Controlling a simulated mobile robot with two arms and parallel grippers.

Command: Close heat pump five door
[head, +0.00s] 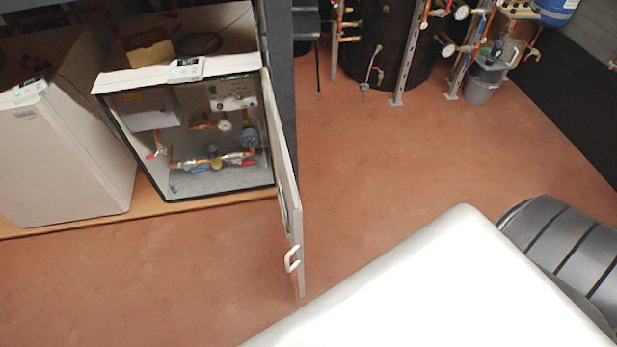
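An open heat pump cabinet (205,187) stands at the left, with pipes, valves and a gauge showing inside. Its door (279,150) is hinged at the cabinet's right side and swung wide open toward me. A white handle (291,259) sits near the door's free edge. No number is readable on the cabinet, so I cannot tell which pump it is. Neither of my grippers can be made out in the head view.
A closed white heat pump (60,160) stands left of the open one on a wooden base (150,202). A dark tank (390,50), piping and a grey bucket (484,82) are at the back. Reddish floor (400,160) is clear right of the door.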

